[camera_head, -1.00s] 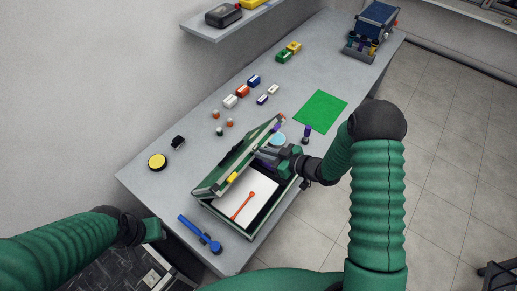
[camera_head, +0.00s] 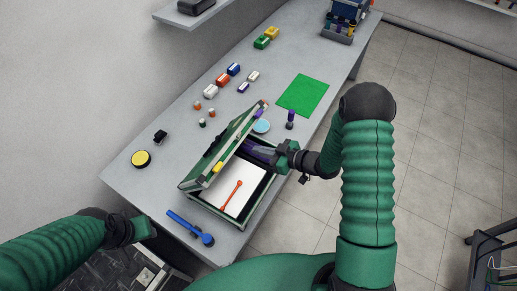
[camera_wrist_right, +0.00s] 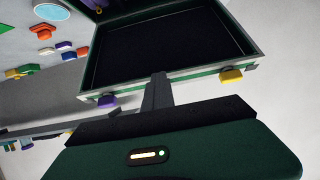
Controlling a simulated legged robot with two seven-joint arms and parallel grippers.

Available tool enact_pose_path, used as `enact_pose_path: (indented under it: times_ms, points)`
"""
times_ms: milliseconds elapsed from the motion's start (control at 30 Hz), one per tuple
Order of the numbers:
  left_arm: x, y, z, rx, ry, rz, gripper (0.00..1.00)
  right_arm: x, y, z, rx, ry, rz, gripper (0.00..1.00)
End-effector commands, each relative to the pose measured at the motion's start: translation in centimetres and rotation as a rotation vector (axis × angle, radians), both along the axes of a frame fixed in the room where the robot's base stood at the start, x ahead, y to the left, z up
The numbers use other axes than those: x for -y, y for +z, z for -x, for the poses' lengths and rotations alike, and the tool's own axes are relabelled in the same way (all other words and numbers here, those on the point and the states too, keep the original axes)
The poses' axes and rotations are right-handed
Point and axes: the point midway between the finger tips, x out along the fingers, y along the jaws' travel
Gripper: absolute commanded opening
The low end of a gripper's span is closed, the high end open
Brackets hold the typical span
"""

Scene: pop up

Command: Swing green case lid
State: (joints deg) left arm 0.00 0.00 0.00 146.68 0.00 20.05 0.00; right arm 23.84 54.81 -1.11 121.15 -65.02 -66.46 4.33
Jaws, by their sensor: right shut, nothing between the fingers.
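The green case (camera_head: 247,217) stands near the table's front edge with its lid (camera_head: 210,158) part-open and tilted. The lid has a yellow latch (camera_head: 217,167). A white sheet and a red stick-like item (camera_head: 231,196) lie inside the case. My right gripper (camera_head: 250,148) is shut and empty, reaching in from the right between lid and case body. In the right wrist view its fingers (camera_wrist_right: 157,92) overlap the lid's rim between the purple latch (camera_wrist_right: 107,101) and the yellow latch; I cannot tell whether they touch. My left gripper (camera_head: 146,228) hangs at the lower left, apart from the case; its jaws are unclear.
A blue tool (camera_head: 190,228) lies left of the case. A yellow disc (camera_head: 141,159), a black item (camera_head: 160,137) and several coloured blocks (camera_head: 223,80) lie behind. A green mat (camera_head: 302,95), a light-blue disc (camera_head: 261,126) and a purple item (camera_head: 290,119) lie beyond the case.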

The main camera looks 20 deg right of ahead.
Motion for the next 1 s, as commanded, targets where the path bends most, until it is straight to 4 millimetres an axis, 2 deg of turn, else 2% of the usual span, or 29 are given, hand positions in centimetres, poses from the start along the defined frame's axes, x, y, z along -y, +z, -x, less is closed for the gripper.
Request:
enact_pose_path:
  times_ms: [800, 1000]
  points:
    - [0.0, -3.2, 0.0, 0.0, 0.0, 0.0, 0.36, 3.7, -4.9, 4.6, -0.003, -0.002, -0.001, 0.0]
    - [0.0, -3.6, 0.0, 0.0, 0.0, 0.0, 0.36, 4.3, -5.5, 5.3, -0.001, 0.0, -0.001, 0.0]
